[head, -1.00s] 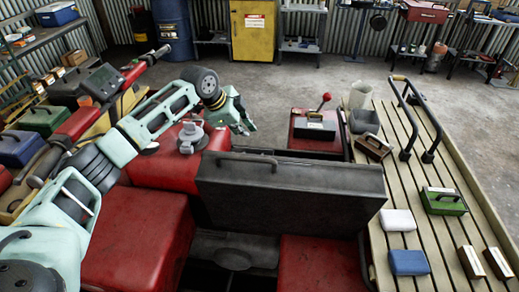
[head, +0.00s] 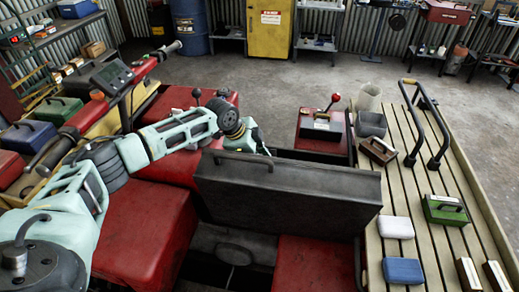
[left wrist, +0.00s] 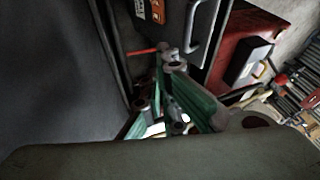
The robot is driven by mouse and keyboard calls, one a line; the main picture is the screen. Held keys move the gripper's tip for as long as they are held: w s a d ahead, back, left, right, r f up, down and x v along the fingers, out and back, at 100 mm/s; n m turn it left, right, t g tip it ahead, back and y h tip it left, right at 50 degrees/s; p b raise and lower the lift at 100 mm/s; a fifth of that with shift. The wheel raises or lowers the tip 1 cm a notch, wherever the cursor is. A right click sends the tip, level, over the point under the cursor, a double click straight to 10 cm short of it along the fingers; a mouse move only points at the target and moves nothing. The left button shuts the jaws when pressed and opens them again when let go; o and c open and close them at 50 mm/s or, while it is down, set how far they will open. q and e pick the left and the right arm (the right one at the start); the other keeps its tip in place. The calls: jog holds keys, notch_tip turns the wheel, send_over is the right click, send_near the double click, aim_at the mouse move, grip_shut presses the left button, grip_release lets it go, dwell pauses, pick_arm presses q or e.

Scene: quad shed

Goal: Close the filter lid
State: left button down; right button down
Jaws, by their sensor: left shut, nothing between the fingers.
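The filter lid (head: 290,197) is a wide dark grey panel standing raised between the red body parts in the head view. A bar handle (head: 243,157) runs along the left of its top edge. My left gripper (head: 264,150) is just behind the lid's top edge, near the handle, and its tips are partly hidden. In the left wrist view my left gripper (left wrist: 172,75) shows green fingers, shut and empty, close to a grey panel with a handle and an orange label. I cannot tell whether it touches the lid. My right gripper is out of view.
A red block with a dark box (head: 321,128) and a red-knobbed lever stands behind the lid. The slatted rack (head: 440,240) on the right carries several small boxes. Red seats or fenders (head: 142,225) flank the opening below the lid.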

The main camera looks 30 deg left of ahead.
aim_at(259, 152)
pick_arm(q)
jog(key=shift+w+a+f+p, duration=0.2)
jog(key=shift+w+f, duration=0.25)
jog(key=shift+w, duration=0.35)
jog(key=shift+w+a+f+p, duration=0.1)
jog(key=shift+w+a+f, duration=0.25)
jog(key=shift+w, duration=0.4)
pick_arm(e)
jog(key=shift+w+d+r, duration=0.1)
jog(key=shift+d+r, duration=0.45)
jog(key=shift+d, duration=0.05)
